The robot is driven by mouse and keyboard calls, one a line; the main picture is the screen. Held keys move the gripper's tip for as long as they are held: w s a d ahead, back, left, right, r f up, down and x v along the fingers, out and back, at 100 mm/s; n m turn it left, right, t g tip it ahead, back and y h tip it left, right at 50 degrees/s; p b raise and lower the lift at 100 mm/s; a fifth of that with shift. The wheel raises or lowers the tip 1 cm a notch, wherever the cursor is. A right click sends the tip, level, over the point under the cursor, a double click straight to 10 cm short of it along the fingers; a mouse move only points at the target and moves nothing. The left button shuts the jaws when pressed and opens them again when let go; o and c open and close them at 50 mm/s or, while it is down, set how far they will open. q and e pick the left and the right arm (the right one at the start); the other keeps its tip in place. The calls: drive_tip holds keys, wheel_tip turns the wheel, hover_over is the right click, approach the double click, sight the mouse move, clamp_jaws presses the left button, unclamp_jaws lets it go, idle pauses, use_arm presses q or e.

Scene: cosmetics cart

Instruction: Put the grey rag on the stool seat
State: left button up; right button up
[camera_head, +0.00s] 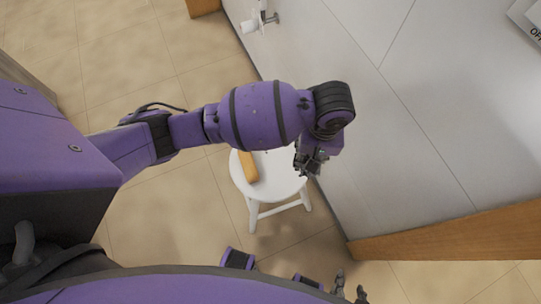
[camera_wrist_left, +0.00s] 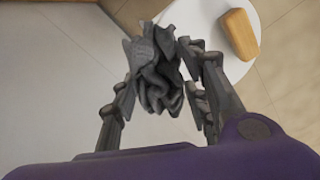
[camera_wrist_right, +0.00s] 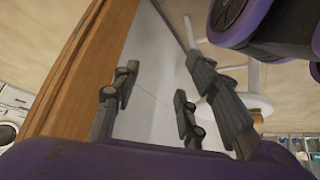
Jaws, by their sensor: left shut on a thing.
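The grey rag (camera_wrist_left: 158,80) is a crumpled bundle between the fingers of my left gripper (camera_wrist_left: 165,75) in the left wrist view. That gripper is shut on it. In the head view my left gripper (camera_head: 308,162) is above the right edge of the white stool seat (camera_head: 277,184); the rag is hard to tell from the dark fingers there. The seat also shows in the left wrist view (camera_wrist_left: 195,22), beyond and to the right of the rag. My right gripper (camera_wrist_right: 155,95) is open and empty; its fingers (camera_head: 349,288) show at the bottom of the head view.
A yellow-orange block (camera_head: 248,166) lies on the stool seat, also seen in the left wrist view (camera_wrist_left: 240,34). A pale wall (camera_head: 420,120) stands close right of the stool. A wooden edge (camera_head: 440,235) is at the lower right. Tiled floor (camera_head: 160,220) is clear to the left.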

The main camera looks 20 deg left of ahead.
use_arm(q)
drive_tip(key=w+d+f+b, duration=0.3)
drive_tip(key=d+f, duration=0.1)
drive_tip(key=d, duration=0.1)
drive_tip(key=shift+n, duration=0.4)
drive_tip(key=a+f+b, duration=0.1)
drive_tip(key=a+f, duration=0.1)
drive_tip(key=a, duration=0.1)
drive_tip(key=w+a+f, duration=0.1)
drive_tip(key=a+f, duration=0.1)
drive_tip(key=a, duration=0.2)
drive_tip(key=a+f+b, duration=0.1)
drive_tip(key=a+f, duration=0.2)
drive_tip(key=a, duration=0.1)
drive_tip(key=shift+w+a+b, duration=0.25)
drive_tip(key=shift+w+b, duration=0.1)
drive_tip(key=shift+a+f, duration=0.4)
drive_tip(key=shift+w+a+f+b, duration=0.1)
drive_tip(key=shift+a+f+b, duration=0.4)
drive_tip(key=shift+a+f, duration=0.5)
drive_tip(key=f, duration=0.2)
drive_tip(key=f+b, duration=0.1)
drive_tip(key=shift+d, duration=0.25)
drive_tip(key=shift+r, duration=0.1)
